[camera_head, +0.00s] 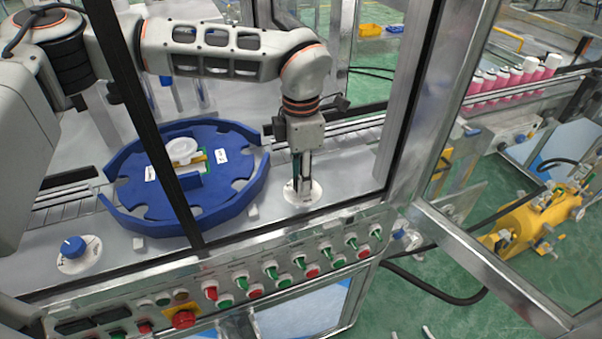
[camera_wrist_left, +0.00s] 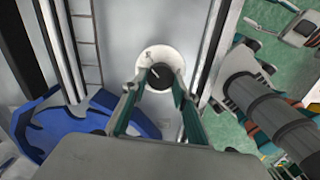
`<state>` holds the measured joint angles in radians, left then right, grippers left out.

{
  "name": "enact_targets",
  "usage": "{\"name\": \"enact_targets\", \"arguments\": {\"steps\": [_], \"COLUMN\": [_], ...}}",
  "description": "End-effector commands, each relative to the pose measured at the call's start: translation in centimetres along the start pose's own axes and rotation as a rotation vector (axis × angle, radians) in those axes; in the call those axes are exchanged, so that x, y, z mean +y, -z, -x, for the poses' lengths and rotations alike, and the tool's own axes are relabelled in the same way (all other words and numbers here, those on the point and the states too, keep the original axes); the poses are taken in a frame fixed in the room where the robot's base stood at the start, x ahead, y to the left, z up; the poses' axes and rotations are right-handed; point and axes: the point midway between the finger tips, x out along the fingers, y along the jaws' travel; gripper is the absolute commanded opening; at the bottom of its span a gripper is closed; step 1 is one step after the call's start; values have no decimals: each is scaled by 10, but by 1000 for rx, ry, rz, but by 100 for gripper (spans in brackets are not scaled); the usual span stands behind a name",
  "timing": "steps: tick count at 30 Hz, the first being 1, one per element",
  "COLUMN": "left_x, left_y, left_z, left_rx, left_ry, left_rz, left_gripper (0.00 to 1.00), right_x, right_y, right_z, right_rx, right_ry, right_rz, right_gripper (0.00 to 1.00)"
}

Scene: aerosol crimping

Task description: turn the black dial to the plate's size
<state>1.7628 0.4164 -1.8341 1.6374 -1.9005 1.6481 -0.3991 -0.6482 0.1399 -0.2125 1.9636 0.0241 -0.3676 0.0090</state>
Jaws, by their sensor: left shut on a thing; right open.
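The black dial (camera_wrist_left: 160,76) sits on a round white scale (camera_wrist_left: 172,54) and shows a pale pointer line; the scale marks are too small to read. My left gripper (camera_head: 303,180) reaches down from above onto the dial. In the left wrist view its two fingers (camera_wrist_left: 157,88) lie on either side of the dial, shut on it. In the head view the fingers mostly hide the dial, and the white scale (camera_head: 292,197) shows around them. The blue notched plate (camera_head: 236,200) lies left of the dial with small white labels (camera_head: 220,156), unreadable here. My right gripper is not in view.
A blue dial (camera_head: 73,247) on its own white scale is at the front left. A row of coloured buttons and switches (camera_head: 270,272) runs along the front panel. Metal frame posts (camera_head: 405,110) stand close to the right of my left gripper. Pink cans (camera_head: 500,82) stand far right.

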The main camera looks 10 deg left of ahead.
Motion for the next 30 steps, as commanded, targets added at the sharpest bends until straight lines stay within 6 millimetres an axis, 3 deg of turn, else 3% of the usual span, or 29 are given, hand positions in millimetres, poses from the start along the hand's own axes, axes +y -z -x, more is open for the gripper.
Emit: {"name": "enact_targets", "arguments": {"steps": [23, 24, 25, 26, 30], "left_x": [0, 0, 0, 0, 0], "left_y": [0, 0, 0, 0, 0], "left_z": [0, 0, 0, 0, 0], "left_rx": [-1, -1, -1, -1, -1], "left_ry": [-1, -1, -1, -1, -1], "left_rz": [-110, -110, -110, -110, -109], "left_gripper": [7, 33, 41, 45, 45], "right_x": [0, 0, 0, 0, 0], "right_y": [2, 2, 2, 3, 4], "right_z": [2, 2, 2, 2, 2], "right_rx": [-3, -2, -1, -1, 1], "right_ry": [0, 0, 0, 0, 0], "right_rz": [0, 0, 0, 0, 0], "right_gripper": [45, 45, 45, 45, 45]}}
